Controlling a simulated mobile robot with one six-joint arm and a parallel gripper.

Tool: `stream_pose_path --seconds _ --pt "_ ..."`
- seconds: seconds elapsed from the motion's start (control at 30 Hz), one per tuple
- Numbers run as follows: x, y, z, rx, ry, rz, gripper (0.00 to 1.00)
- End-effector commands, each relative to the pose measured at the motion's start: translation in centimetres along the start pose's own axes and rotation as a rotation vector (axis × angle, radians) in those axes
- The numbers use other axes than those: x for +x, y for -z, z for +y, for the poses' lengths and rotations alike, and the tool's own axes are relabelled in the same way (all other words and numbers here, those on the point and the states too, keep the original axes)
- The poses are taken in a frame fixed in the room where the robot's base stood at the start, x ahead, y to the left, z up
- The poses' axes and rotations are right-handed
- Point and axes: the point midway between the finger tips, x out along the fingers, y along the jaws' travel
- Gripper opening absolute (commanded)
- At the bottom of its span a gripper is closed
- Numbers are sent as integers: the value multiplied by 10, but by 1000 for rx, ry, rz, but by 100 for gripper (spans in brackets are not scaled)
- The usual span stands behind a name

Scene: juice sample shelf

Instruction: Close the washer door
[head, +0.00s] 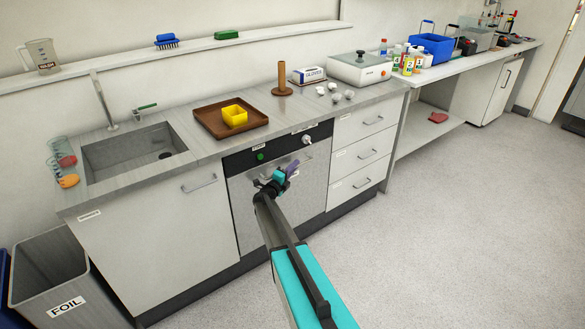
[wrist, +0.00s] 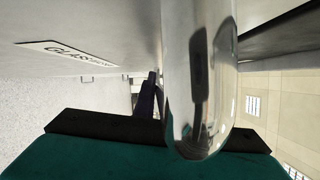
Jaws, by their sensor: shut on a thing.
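The washer door (head: 311,190) is the steel front panel below a black control strip, in the middle of the head view. It looks upright and about flush with the cabinets; I cannot tell whether a small gap remains. My gripper (head: 287,172) is at the upper part of the door, shut on its handle. The handle (wrist: 199,75) shows large in the wrist view as a shiny rounded metal bar. A label (wrist: 68,53) lies on the door face there.
The black control strip (head: 240,162) has a green button and a knob. Drawers (head: 357,155) stand right of the washer, a sink cabinet (head: 165,230) left. A brown tray (head: 205,120) with a yellow box is on the counter above. The floor (head: 450,220) at right is clear.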

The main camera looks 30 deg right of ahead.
Motion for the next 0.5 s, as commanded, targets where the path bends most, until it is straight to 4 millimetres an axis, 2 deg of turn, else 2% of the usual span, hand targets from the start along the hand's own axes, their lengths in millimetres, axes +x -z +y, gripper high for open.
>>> stream_pose_path --seconds 0.03,0.13,0.5 --pt "3 -2 -4 1 4 -2 14" --pt "1 -4 -3 1 4 -5 29" --pt "-4 -6 -1 1 1 -8 29"
